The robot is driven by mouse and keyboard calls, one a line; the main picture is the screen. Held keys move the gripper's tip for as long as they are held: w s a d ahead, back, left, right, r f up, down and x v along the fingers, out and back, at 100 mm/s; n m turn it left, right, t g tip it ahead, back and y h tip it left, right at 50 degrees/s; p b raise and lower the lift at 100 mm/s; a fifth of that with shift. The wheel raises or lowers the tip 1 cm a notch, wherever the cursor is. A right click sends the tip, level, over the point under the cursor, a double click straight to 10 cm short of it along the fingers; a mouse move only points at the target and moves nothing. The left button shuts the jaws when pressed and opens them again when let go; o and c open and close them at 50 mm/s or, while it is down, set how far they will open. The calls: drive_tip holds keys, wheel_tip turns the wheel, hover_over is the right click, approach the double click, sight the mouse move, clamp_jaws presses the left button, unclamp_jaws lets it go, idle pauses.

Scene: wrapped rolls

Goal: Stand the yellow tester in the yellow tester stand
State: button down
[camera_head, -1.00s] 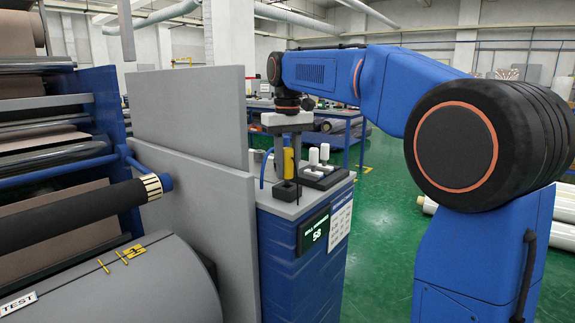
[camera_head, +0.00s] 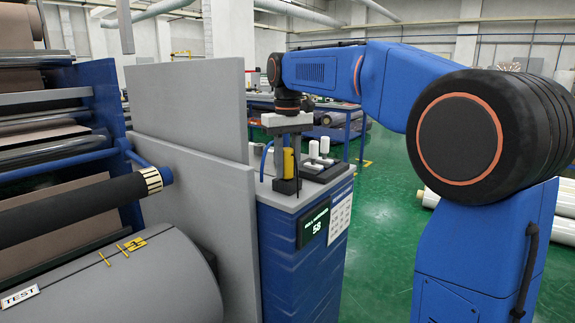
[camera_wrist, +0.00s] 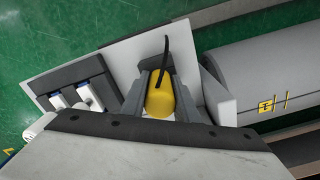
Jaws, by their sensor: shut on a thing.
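The yellow tester (camera_head: 288,163) is held upright between the fingers of my gripper (camera_head: 285,150), over the front part of the cabinet top. In the wrist view the tester's yellow end (camera_wrist: 160,97) sits between the two grey fingers, with a black lead curving from it. The dark tester stand (camera_head: 287,187) is directly below the tester on the cabinet top. The tester's lower end and the stand overlap in the head view, so I cannot tell whether it is inside the stand or just above it.
A dark tray (camera_head: 325,171) with white-topped items stands right of the stand. A grey panel (camera_head: 212,205) rises close on the left, beside the machine with its rolls. The cabinet (camera_head: 290,262) has a lit display (camera_head: 315,224). Green floor (camera_head: 385,200) is open to the right.

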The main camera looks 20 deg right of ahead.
drive_tip(key=c, duration=1.3)
unclamp_jaws()
drive_tip(key=shift+f, duration=0.1)
wheel_tip(320, 180, up, 17)
drive_tip(key=shift+r, duration=0.2)
drive_tip(key=shift+s, duration=0.1)
